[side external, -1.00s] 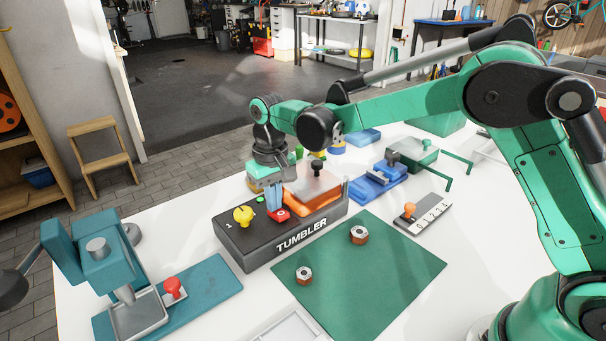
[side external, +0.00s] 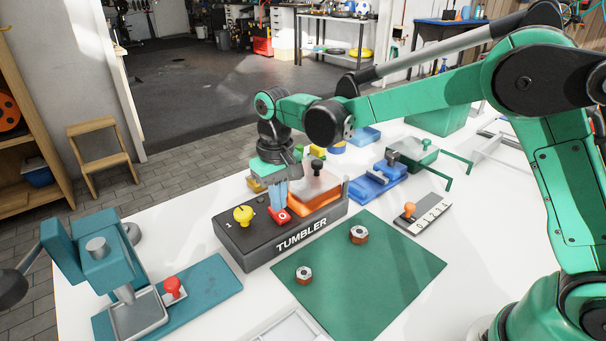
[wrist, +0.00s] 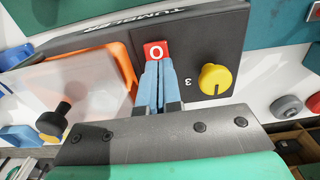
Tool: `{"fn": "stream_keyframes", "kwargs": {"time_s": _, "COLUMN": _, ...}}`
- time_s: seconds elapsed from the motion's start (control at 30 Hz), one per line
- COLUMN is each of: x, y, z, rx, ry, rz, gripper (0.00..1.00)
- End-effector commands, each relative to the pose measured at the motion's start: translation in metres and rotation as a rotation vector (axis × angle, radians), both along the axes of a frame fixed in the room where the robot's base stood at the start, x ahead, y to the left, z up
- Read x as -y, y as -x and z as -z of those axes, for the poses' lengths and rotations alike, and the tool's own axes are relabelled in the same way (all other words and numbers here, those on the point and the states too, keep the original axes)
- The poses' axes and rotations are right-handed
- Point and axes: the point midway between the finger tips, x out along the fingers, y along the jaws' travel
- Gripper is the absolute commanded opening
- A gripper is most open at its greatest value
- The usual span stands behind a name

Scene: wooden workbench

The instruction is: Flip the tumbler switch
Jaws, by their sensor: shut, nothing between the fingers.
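The tumbler (side external: 300,238) is a black box with white lettering and an orange tray under a clear cover at its right end. A red square marked O (side external: 283,216) sits on its top, part of the switch. In the wrist view the red square (wrist: 155,50) lies just beyond my fingertips. My gripper (side external: 279,207) points down with its blue fingers together and empty. The fingertips are at the edge of the red square; I cannot tell if they touch. The fingers hide the rest of the switch.
A yellow knob (side external: 243,215) stands left of the fingers on the same box. A black-knobbed handle (side external: 317,166) rises over the tray. A green mat (side external: 355,275) with two nuts lies in front. A teal press (side external: 100,260) stands at left.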

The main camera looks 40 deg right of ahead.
Motion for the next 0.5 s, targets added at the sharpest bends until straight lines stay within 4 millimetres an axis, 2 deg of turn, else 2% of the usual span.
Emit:
{"fn": "stream_keyframes", "kwargs": {"time_s": 0.3, "x": 0.001, "y": -0.001, "z": -0.071, "rx": 0.012, "ry": 0.001, "rz": 0.002, "gripper": 0.0}}
{"fn": "stream_keyframes", "kwargs": {"time_s": 0.5, "x": 0.001, "y": -0.001, "z": -0.107, "rx": 0.013, "ry": 0.002, "rz": 0.003, "gripper": 0.0}}
